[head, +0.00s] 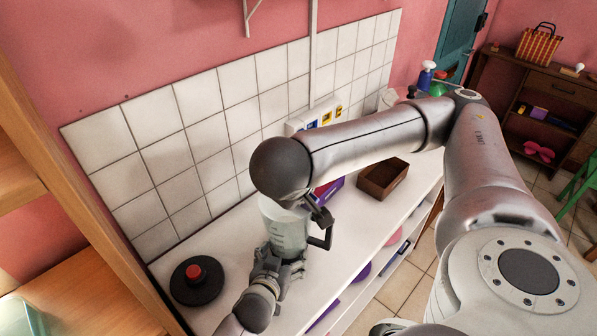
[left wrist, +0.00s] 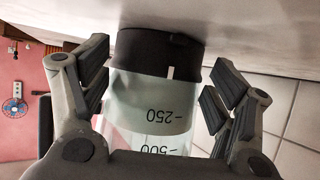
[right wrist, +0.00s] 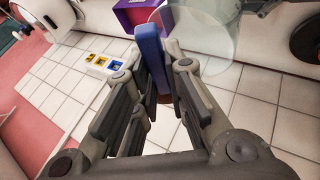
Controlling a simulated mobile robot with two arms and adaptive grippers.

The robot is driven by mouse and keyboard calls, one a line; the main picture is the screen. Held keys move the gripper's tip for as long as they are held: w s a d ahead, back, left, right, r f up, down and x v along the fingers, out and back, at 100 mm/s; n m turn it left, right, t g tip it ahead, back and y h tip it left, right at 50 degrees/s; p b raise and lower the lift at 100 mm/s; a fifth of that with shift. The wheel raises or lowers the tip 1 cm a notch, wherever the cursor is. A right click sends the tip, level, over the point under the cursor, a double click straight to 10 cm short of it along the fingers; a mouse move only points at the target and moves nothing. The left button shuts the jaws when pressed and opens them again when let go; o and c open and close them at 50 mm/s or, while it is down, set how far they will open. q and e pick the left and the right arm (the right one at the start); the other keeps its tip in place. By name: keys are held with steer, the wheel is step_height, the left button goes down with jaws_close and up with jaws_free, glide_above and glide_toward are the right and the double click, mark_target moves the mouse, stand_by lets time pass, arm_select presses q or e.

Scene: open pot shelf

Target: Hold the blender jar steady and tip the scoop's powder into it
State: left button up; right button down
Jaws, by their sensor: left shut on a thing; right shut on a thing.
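The clear blender jar (head: 288,240) stands on the white counter, with its black handle (head: 325,238) toward the right. My left gripper (head: 283,264) is shut around its lower part. The left wrist view shows the fingers on both sides of the jar (left wrist: 150,95), near its black base (left wrist: 160,52) and the 250 mark. My right gripper (right wrist: 153,68) is shut on the blue handle of the scoop (right wrist: 151,48). The jar (right wrist: 205,35) shows beyond it, to the right. In the head view my right wrist hides most of that gripper. The scoop's bowl and powder are hidden.
A black lid with a red knob (head: 197,282) lies on the counter (head: 232,236) left of the jar. A purple box (right wrist: 137,14) and a brown open box (head: 383,178) stand on the other side. The tiled wall (head: 215,125) with sockets (head: 318,116) runs close behind.

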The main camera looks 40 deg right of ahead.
steer(key=shift+a+h, duration=0.15)
steer(key=shift+h, duration=0.15)
steer(key=shift+f+h, duration=0.1)
steer(key=shift+h, duration=0.6)
steer(key=shift+a+n, duration=0.1)
steer(key=shift+n, duration=0.2)
steer(key=shift+a+f+t+h, duration=0.2)
steer(key=shift+t+h, duration=0.2)
steer(key=shift+h, duration=0.5)
steer(key=shift+f+n+h, duration=0.2)
steer(key=shift+n+h, duration=0.3)
steer(key=shift+h, duration=0.7)
